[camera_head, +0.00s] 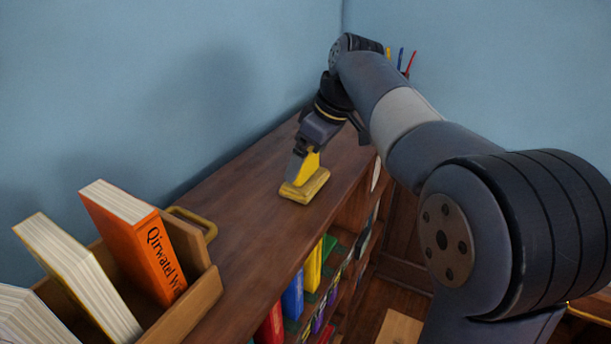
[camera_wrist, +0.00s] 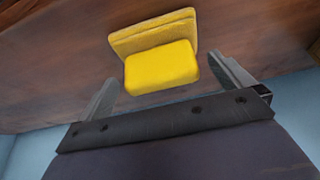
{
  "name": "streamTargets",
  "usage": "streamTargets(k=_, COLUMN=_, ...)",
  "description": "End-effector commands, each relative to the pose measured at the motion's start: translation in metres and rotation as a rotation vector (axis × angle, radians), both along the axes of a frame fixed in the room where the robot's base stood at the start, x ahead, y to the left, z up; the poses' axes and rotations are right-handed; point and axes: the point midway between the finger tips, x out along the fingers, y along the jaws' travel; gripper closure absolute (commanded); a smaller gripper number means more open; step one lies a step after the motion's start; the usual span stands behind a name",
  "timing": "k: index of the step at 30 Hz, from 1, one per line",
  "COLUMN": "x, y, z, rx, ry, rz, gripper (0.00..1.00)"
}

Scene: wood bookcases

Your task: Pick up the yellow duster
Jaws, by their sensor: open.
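The yellow duster (camera_head: 304,186) lies on the wooden top of the bookcase, with a flat base and a raised block-like handle. It also shows in the wrist view (camera_wrist: 160,66), just ahead of my gripper. My gripper (camera_head: 301,168) is right over the duster and hides part of its raised handle in the head view. In the wrist view the two fingers of my gripper (camera_wrist: 168,82) are spread apart, one on each side of the raised part.
A wooden crate (camera_head: 205,290) with a brass handle (camera_head: 193,219) holds an orange book (camera_head: 136,240) and pale books at the front left. Coloured books (camera_head: 292,297) fill the shelves below the bookcase top (camera_head: 240,245). The blue wall runs behind. The top between crate and duster is clear.

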Motion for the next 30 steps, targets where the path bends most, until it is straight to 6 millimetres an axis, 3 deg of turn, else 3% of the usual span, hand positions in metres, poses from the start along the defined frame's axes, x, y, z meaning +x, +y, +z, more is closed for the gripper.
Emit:
streamTargets(k=5, x=0.003, y=0.006, z=-0.019, rx=0.0, ry=0.001, rz=0.0, gripper=0.0)
streamTargets(k=13, x=0.004, y=0.007, z=-0.021, rx=-0.001, ry=-0.001, rz=0.0, gripper=0.0)
streamTargets(k=30, x=0.004, y=0.007, z=-0.021, rx=-0.001, ry=-0.001, rz=0.0, gripper=0.47)
